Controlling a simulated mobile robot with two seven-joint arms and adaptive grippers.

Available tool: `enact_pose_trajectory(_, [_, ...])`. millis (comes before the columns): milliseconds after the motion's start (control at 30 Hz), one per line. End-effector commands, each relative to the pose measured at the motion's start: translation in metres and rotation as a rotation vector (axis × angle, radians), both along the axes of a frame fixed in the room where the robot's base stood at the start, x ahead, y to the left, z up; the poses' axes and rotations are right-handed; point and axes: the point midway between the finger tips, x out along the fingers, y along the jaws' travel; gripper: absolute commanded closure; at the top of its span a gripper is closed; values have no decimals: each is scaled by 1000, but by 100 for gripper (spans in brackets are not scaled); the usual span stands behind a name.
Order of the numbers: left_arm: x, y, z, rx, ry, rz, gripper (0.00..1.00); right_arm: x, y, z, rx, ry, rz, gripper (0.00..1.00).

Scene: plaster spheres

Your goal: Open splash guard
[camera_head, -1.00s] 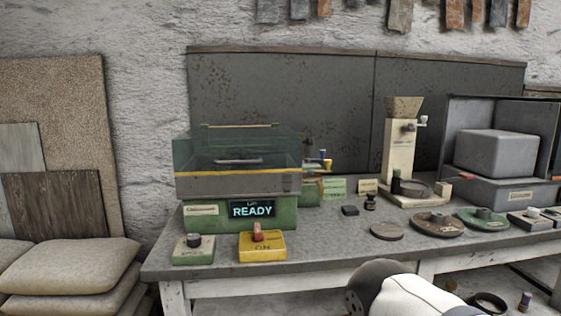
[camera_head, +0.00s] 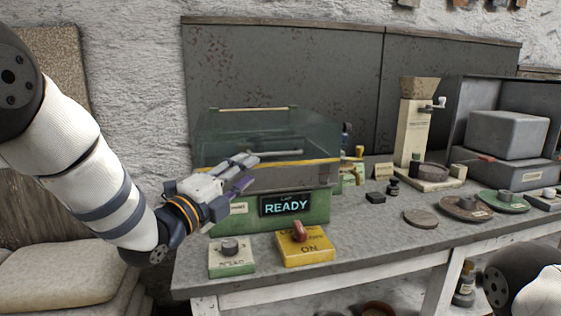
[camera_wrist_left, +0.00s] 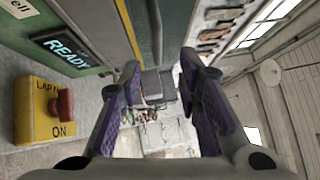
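The splash guard (camera_head: 315,138) is a clear hood over the green lapping machine (camera_head: 318,210), whose screen reads READY. My left gripper (camera_head: 248,171) is in front of the guard's left half, near the bar and strip. Its purple-padded fingers are apart and empty, as the left wrist view (camera_wrist_left: 160,64) also shows. I see no clear contact with the guard. My right gripper is out of view.
A yellow ON switch box (camera_head: 305,248) with a red knob and a green knob box (camera_head: 231,258) stand in front of the machine. Round plates (camera_head: 464,208), a hopper stand (camera_head: 411,135) and a grey cabinet (camera_head: 505,132) are to the right on the bench.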

Motion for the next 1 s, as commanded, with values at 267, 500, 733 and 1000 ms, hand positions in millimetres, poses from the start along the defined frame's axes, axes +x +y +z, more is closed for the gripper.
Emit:
enact_pose_trajectory(267, [60,-30,-5,-2,16,0,69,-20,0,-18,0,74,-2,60])
enact_pose_trajectory(500, [97,-49,3,-3,15,1,69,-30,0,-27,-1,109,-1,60])
enact_pose_trajectory(733, [103,-53,9,-3,12,2,69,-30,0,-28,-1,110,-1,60])
enact_pose_trajectory(1000, [102,-52,10,-3,12,2,100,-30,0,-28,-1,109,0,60])
